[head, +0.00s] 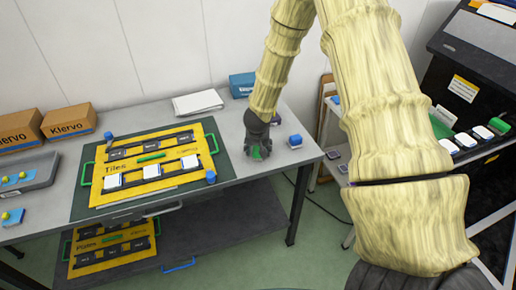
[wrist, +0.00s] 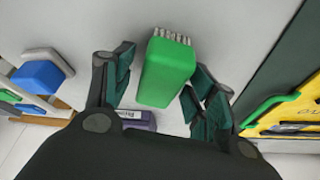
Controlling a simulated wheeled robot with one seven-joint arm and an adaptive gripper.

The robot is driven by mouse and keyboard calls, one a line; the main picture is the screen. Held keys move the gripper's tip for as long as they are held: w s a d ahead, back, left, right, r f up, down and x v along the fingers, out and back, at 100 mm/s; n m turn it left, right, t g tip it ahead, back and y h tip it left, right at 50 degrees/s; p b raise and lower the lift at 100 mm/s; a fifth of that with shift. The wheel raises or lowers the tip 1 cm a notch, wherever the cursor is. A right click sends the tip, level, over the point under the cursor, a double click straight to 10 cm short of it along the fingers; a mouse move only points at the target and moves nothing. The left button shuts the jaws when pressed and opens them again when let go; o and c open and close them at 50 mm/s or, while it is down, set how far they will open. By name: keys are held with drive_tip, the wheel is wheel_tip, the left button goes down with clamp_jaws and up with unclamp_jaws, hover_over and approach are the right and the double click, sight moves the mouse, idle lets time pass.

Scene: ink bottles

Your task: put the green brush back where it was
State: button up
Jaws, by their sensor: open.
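The green brush (wrist: 167,72) shows in the wrist view as a green block with pale bristles at its top end. It is on the grey table, between the two fingers of my gripper (wrist: 161,78), which are open on either side of it. I cannot tell whether a finger touches it. In the head view my gripper (head: 258,140) is low over the table's right part, and a little of the green brush (head: 257,154) shows at it; the rest is hidden.
A yellow tile board (head: 130,171) on a dark mat lies left of my gripper. A blue-topped block (head: 295,141) stands close on the right, near the table edge. A purple labelled item (wrist: 137,119) lies beside my gripper. White papers (head: 198,102) and a blue box (head: 242,84) are behind.

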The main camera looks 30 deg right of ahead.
drive_tip(key=shift+v, duration=6)
drive_tip(key=s+a+f+n+g, duration=0.1)
drive_tip(key=s+a+f+n, duration=0.15)
drive_tip(key=s+f, duration=0.7)
drive_tip(key=s+a+f+n+g, duration=0.2)
drive_tip(key=s+a+f, duration=0.1)
drive_tip(key=s+f, duration=0.6)
drive_tip(key=s+a+f+n+y, duration=0.1)
drive_tip(key=s+a+f, duration=0.4)
drive_tip(key=s, duration=0.3)
drive_tip(key=s+a+f+n+y, duration=0.1)
drive_tip(key=s+a+f, duration=0.4)
drive_tip(key=s+a, duration=0.2)
drive_tip(key=shift+s+a+f+g+y, duration=0.15)
drive_tip(key=shift+s+f+g+y, duration=0.2)
drive_tip(key=shift+s, duration=0.7)
